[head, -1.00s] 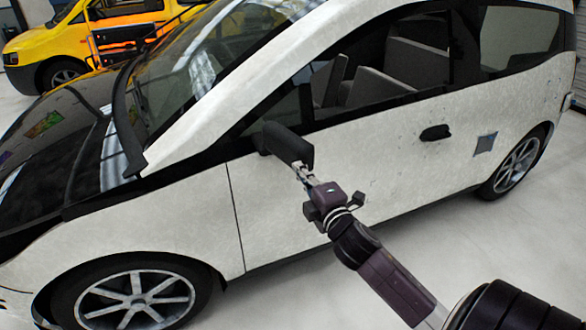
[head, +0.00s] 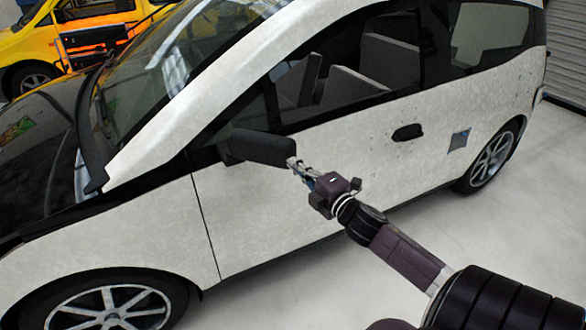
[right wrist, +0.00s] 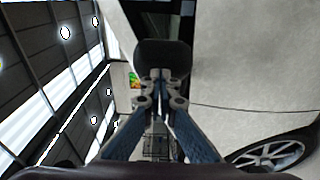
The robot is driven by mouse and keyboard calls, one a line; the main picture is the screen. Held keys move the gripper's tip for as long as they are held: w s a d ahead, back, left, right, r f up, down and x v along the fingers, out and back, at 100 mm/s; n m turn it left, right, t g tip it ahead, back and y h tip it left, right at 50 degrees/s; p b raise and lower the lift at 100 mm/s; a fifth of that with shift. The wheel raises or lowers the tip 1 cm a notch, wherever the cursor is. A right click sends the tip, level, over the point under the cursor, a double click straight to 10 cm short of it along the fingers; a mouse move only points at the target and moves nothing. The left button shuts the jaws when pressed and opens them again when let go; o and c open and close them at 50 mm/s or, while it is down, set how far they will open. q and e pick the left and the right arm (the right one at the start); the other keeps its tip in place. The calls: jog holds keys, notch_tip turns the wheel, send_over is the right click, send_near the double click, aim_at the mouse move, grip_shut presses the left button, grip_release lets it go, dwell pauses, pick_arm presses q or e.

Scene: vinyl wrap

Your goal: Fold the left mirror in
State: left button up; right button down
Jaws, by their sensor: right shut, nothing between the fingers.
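The black side mirror (head: 264,148) is on the near door of the white car (head: 330,160), by the front corner of the side window. Its housing lies at an angle along the door, its outer end pointing toward the rear of the car. My right gripper (head: 296,165) is shut and empty, its fingertips at that outer end. They appear to touch the housing. In the right wrist view, the mirror (right wrist: 163,56) is dark and rounded, directly ahead of my closed fingertips (right wrist: 160,76). My left gripper is not in view.
The door handle (head: 407,132) is right of the mirror. A front wheel (head: 105,310) is at lower left and a rear wheel (head: 490,160) at right. A yellow vehicle (head: 40,45) stands behind. The pale floor (head: 480,235) beside the car is clear.

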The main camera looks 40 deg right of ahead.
jog(key=d+n+y, duration=0.2)
jog(key=y, duration=0.1)
jog(key=shift+w+d+y+b, duration=0.3)
jog(key=shift+w+d+b, duration=0.05)
jog(key=shift+w+d, duration=0.05)
jog(key=shift+w+d+n+y, duration=0.15)
jog(key=shift+d+n+y, duration=0.2)
jog(key=shift+n+y, duration=0.15)
jog(key=d+b, duration=0.1)
jog(key=w+d, duration=0.1)
jog(key=d, duration=0.1)
jog(key=w+d+b, duration=0.1)
jog(key=shift+w+d+r+b, duration=0.15)
jog(key=shift+w+r+b, duration=0.05)
jog(key=shift+w+b, duration=0.1)
jog(key=shift+d+r, duration=0.1)
jog(key=shift+r, duration=0.05)
send_near(295, 155)
jog(key=d, duration=0.1)
jog(key=s+d, duration=0.1)
jog(key=d, duration=0.1)
jog(key=s+d, duration=0.1)
jog(key=d, duration=0.1)
jog(key=shift+s+r, duration=0.15)
jog(key=shift+r, duration=0.1)
